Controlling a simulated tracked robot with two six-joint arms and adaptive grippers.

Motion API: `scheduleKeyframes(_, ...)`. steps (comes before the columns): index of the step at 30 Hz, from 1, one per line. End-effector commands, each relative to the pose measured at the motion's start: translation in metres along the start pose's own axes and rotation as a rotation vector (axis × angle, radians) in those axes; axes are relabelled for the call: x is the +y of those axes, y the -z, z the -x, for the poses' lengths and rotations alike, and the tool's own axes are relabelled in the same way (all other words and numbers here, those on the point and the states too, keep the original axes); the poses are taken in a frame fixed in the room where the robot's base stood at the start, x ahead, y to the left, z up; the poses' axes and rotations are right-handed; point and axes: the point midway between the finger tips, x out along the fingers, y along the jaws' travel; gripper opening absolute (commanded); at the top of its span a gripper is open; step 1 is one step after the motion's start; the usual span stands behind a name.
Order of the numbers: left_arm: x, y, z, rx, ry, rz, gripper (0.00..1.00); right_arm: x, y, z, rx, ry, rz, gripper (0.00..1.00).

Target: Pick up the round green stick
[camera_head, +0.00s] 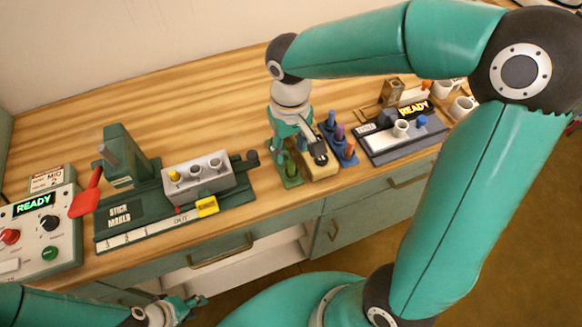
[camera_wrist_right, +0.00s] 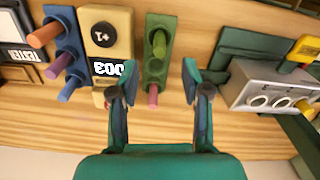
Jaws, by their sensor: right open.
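The green stick (camera_wrist_right: 160,43) stands in a green holder (camera_wrist_right: 152,68) in the right wrist view. A pink stick (camera_wrist_right: 154,97) stands in the same holder, lower in that picture. In the head view the green holder (camera_head: 291,181) sits near the counter's front edge, partly hidden by my right arm. My right gripper (camera_wrist_right: 160,77) is open, its fingers on either side of the holder in the picture, with nothing between them. In the head view my right gripper (camera_head: 305,143) is over the holder area. My left gripper (camera_head: 186,305) hangs low at the bottom left; its jaws are unclear.
A tan counter box (camera_wrist_right: 105,40) and a blue holder (camera_wrist_right: 65,45) with several sticks stand beside the green holder. The stick maker (camera_head: 120,210) with a grey block (camera_head: 199,182) is left of it. A tester (camera_head: 400,142) and white cups (camera_head: 462,107) are right.

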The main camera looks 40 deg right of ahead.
Motion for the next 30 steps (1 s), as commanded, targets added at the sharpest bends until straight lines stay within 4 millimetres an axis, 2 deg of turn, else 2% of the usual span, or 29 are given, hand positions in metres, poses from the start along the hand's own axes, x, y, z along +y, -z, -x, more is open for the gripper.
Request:
scheduleKeyframes(7,0.001,0.0,0.003,0.0,0.0,0.0,0.4,0.0,-0.002,-0.016,-0.003,-0.001,0.001,0.47)
scheduleKeyframes(15,0.003,0.0,0.007,0.0,0.0,0.0,0.4,0.0,-0.004,-0.052,-0.003,0.0,0.002,0.47)
scheduleKeyframes(24,0.003,0.0,0.007,0.0,0.0,0.0,0.4,0.0,-0.003,-0.057,0.001,0.0,0.002,0.47)
scheduleKeyframes(30,0.003,0.0,0.007,0.0,0.0,0.0,0.4,-0.001,-0.003,-0.057,0.001,0.0,0.002,0.14)
